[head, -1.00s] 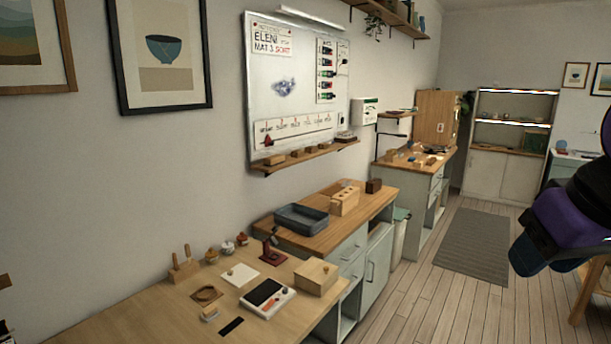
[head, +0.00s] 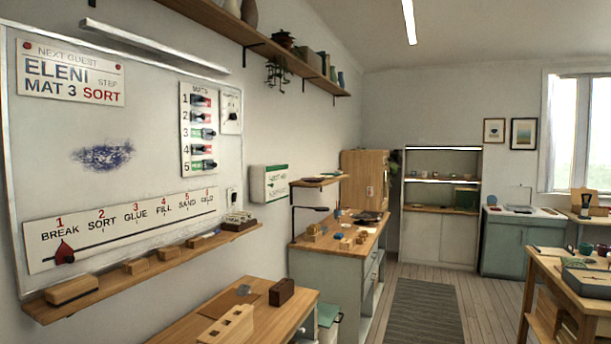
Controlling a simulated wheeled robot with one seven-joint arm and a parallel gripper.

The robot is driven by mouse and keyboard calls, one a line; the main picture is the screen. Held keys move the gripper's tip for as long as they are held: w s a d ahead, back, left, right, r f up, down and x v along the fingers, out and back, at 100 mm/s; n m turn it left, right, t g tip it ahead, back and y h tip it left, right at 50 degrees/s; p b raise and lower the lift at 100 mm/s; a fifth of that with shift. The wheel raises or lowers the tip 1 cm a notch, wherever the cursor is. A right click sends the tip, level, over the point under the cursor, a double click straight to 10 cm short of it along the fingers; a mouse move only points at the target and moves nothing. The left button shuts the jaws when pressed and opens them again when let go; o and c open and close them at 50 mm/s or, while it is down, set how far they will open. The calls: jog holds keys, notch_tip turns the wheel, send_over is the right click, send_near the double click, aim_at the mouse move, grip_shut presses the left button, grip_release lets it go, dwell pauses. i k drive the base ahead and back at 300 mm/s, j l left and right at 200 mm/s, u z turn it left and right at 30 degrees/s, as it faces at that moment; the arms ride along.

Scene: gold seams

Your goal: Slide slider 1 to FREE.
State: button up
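The slider panel (head: 199,129) is a white upright strip on the right part of the whiteboard, with several numbered rows. Slider 1 (head: 201,101) is its top row, with a dark knob and red showing beside it. The words on the row are too small to read, so I cannot tell which label the knob stands at. The rows below show red or green. My gripper is not in view.
The whiteboard (head: 140,110) hangs on the left wall above a wooden ledge (head: 125,280) holding several blocks. A wooden counter (head: 270,318) stands below. A grey rug (head: 422,312) lies on the floor. A worktable (head: 545,262) stands at right.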

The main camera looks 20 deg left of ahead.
aim_at(196, 101)
jog(key=i+z, duration=0.1)
jog(key=i, duration=1.65)
jog(key=i+u, duration=0.75)
jog(key=i+l+u, duration=0.2)
jog(key=u, duration=0.2)
